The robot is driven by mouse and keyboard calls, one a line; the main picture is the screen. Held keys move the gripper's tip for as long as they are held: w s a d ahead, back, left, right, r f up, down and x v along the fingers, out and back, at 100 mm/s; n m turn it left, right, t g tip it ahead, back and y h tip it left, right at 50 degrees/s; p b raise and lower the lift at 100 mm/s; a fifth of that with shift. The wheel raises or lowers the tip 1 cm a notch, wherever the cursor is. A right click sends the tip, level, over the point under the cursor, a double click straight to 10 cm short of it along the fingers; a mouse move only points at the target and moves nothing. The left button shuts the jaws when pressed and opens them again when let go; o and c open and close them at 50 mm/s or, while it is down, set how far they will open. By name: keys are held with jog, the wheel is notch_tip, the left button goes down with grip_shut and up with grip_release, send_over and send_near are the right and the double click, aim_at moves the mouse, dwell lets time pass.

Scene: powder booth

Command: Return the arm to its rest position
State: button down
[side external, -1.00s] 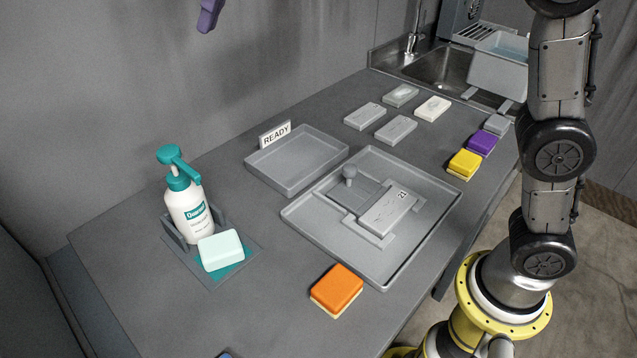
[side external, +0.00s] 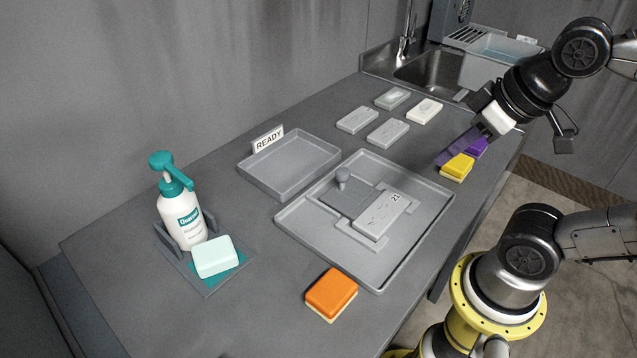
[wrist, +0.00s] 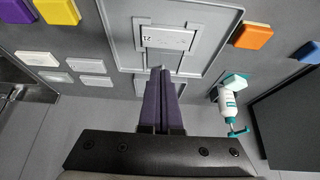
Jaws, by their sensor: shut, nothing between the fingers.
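My gripper (side external: 441,159) shows in the side view at the right, with its purple fingers together and empty. In that view the fingers overlap the purple sponge (side external: 478,147) and lie beside the yellow sponge (side external: 457,167); the picture does not show how high above them they are. In the wrist view the shut fingers (wrist: 161,72) point toward the grey tray with the block marked 21 (wrist: 168,38), with nothing between them. My arm is bent, its upper part reaching beyond the right edge of the side view.
The large tray (side external: 285,222) holds the numbered block in a fixture. An empty tray (side external: 262,182) with a READY sign stands behind it. Several pale blocks (side external: 388,134) lie toward the sink (side external: 428,76). A spray bottle (side external: 184,220) and orange sponge (side external: 331,292) are nearer the front.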

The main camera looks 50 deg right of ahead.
jog(key=shift+f, duration=0.8)
dwell(0.6)
